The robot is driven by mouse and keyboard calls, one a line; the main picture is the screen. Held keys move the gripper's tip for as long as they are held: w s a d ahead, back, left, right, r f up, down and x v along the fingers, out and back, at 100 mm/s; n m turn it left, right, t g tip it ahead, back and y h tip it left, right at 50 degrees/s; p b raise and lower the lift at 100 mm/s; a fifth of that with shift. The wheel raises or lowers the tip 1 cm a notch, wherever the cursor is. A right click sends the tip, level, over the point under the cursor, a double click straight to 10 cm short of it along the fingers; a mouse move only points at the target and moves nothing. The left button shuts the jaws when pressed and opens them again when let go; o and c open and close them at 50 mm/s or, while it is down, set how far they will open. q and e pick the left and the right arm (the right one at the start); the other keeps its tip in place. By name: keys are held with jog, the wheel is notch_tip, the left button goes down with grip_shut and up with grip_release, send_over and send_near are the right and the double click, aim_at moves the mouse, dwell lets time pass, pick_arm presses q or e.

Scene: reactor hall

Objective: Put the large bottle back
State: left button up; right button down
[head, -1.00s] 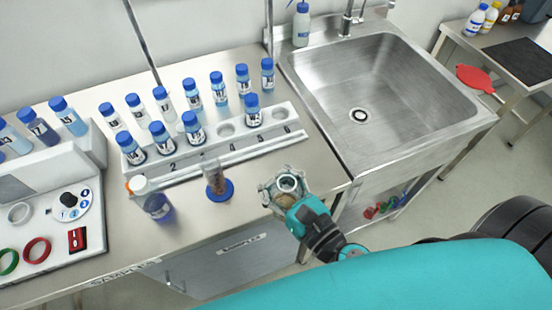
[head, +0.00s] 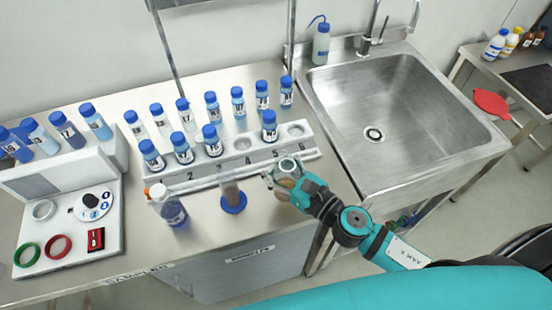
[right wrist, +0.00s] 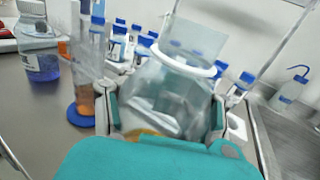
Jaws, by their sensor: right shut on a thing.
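The large bottle (right wrist: 160,95) is clear glass with a white ring at its neck and a little amber at its bottom. In the head view its round mouth (head: 287,165) faces up. My right gripper (right wrist: 168,112) is shut around its body. In the head view the right gripper (head: 284,180) is over the front edge area of the bench, just in front of the right end of the white numbered rack (head: 165,185). Whether the bottle touches the bench is hidden. My left gripper is not in view.
A cylinder on a blue base (head: 233,203) stands just left of the gripper. A bottle of blue liquid (head: 172,211) is further left. Several blue-capped bottles stand in and behind the rack. The sink (head: 400,110) is to the right.

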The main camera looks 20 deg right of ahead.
jog(key=shift+w+d+f+b, duration=0.25)
jog(key=shift+w+f, duration=0.25)
jog(key=shift+f, duration=0.15)
jog(key=shift+w+d+f+b, duration=0.2)
jog(key=shift+w+d+f, duration=0.1)
jog(key=shift+w+f, duration=0.3)
jog(key=shift+w+d+f+b, duration=0.25)
jog(key=shift+w+f, duration=0.15)
jog(key=shift+f, duration=0.3)
jog(key=shift+f, duration=0.1)
jog(key=c, duration=0.5)
grip_release()
jog(key=shift+c, duration=0.2)
